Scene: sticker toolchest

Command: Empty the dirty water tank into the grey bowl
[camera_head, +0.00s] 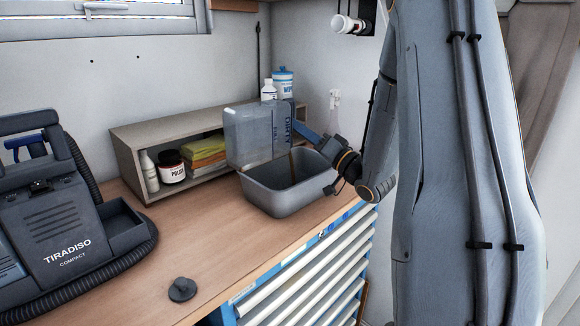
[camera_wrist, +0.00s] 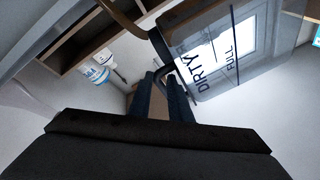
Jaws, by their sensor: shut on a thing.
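The dirty water tank (camera_head: 252,135) is a clear grey box marked DIRTY. It is tipped on its side, its lettering running up and down, above the back left part of the grey bowl (camera_head: 270,200). My gripper (camera_head: 300,128) is shut on the tank at its right side. In the wrist view the tank (camera_wrist: 225,50) is at upper right, with its dark handle at the tips of my gripper (camera_wrist: 164,78). A thin brown streak shows between tank and bowl; I cannot tell if it is water. The bowl stands upright on the bench, its floor mostly hidden.
A TIRADISO machine (camera_head: 65,235) with a hose stands at left. A low shelf (camera_head: 128,150) with a bottle, a jar and cloths is behind the bowl. Bottles (camera_head: 283,82) stand at the back. A dark round cap (camera_head: 182,289) lies in front; the bench (camera_head: 205,250) around it is clear.

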